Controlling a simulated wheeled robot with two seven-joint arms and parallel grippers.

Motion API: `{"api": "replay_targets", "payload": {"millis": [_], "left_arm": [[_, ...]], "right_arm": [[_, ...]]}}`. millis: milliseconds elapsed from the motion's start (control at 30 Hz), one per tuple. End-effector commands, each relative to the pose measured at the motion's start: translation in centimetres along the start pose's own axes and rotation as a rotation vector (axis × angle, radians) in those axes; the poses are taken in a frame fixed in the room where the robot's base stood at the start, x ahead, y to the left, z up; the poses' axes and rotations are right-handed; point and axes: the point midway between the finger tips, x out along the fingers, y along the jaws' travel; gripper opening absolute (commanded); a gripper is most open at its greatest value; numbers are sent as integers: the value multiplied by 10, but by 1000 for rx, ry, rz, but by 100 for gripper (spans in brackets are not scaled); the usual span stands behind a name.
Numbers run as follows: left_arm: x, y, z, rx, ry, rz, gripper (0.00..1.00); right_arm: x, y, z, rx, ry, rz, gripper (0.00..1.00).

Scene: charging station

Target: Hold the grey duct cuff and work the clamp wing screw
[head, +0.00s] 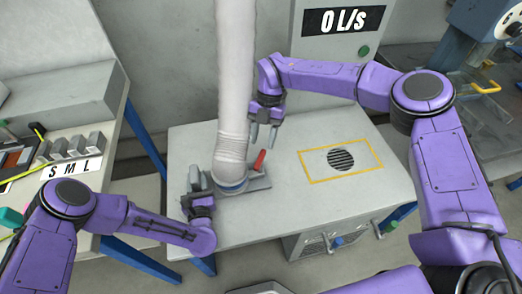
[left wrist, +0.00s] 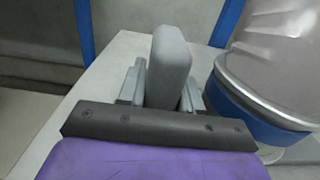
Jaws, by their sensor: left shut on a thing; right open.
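A pale duct (head: 236,70) hangs down to the bench and ends in a ribbed grey cuff (head: 231,152) above a blue ring (head: 231,187). The blue ring also shows in the left wrist view (left wrist: 255,122). A red wing-like piece (head: 259,161) stands just right of the duct's end; I cannot tell surely that it is the wing screw. My left gripper (head: 195,188) is shut on an upright grey tab (left wrist: 171,62), left of the blue ring. Whether the tab joins the cuff is hidden. My right gripper (head: 264,136) is open and empty, pointing down above the red piece.
The bench (head: 300,205) has a yellow-framed round grille (head: 341,159) at right, with clear surface around it. A side table at left holds grey blocks above S M L labels (head: 72,169).

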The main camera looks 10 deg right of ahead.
Motion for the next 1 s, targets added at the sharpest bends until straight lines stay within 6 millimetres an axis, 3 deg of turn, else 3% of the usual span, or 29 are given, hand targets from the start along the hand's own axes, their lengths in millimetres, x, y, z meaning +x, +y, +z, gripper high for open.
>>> {"api": "replay_targets", "payload": {"millis": [133,333,800,1000], "left_arm": [[0,0,0,-1,-1,0,0],[0,0,0,-1,-1,0,0],[0,0,0,-1,-1,0,0],[0,0,0,-1,-1,0,0]], "right_arm": [[-36,1,0,0,-3,1,45],[-60,0,0,0,-1,0,45],[-62,0,-1,-2,-2,-2,45],[-36,-1,-1,-3,3,-3,45]]}}
